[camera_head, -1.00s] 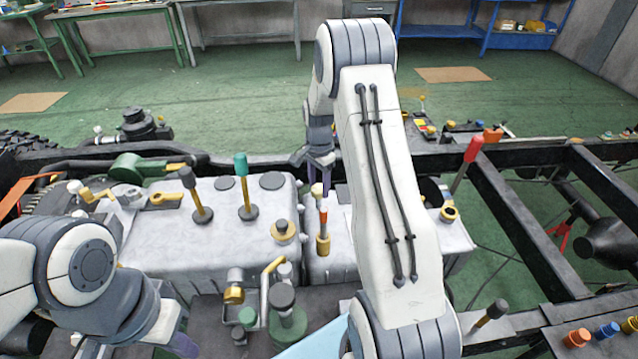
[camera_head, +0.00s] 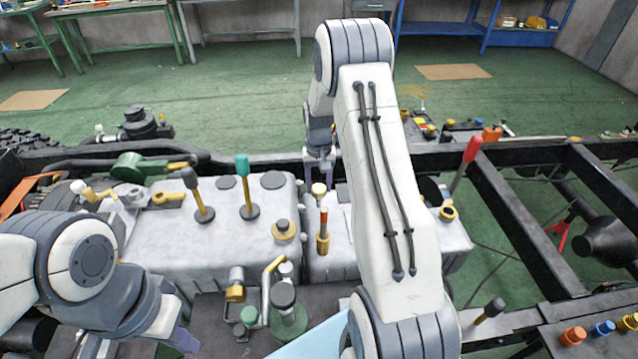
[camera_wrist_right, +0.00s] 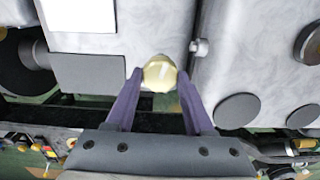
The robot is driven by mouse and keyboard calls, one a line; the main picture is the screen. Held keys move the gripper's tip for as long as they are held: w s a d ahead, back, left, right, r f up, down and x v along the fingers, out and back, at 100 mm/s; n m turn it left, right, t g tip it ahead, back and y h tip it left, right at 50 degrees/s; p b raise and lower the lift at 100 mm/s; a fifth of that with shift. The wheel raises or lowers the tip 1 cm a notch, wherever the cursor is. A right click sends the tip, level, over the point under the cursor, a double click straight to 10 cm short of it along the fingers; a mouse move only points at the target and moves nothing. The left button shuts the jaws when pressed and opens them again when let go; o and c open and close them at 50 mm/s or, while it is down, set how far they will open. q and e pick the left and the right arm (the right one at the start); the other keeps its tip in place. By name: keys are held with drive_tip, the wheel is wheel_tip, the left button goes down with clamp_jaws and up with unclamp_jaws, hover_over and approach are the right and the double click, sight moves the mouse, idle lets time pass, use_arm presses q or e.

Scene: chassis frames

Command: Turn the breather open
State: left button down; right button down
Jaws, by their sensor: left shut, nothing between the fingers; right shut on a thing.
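The breather appears to be a pale cream, faceted knob. In the right wrist view the knob (camera_wrist_right: 160,73) sits between the two purple fingertips of my right gripper (camera_wrist_right: 159,75), beside the seam between two grey tank blocks. In the head view the same knob (camera_head: 319,188) shows just below the fingers of my right gripper (camera_head: 320,179), which is shut on it. The forearm covers part of the block to its right. My left gripper (camera_head: 184,342) is shut and empty at the lower left, away from the knob. Any marking on the knob is too small to read.
An orange-topped brass valve (camera_head: 323,232) stands close in front of the knob. A red-handled lever (camera_head: 471,151) stands at right. Black chassis rails (camera_head: 530,235) run behind and right.

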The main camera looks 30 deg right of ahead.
sight(319, 188)
drive_tip(key=shift+n, duration=1.4)
drive_tip(key=shift+c, duration=1.4)
unclamp_jaws()
wheel_tip(319, 188, up, 11)
drive_tip(key=b, duration=0.1)
drive_tip(key=shift+f, duration=0.2)
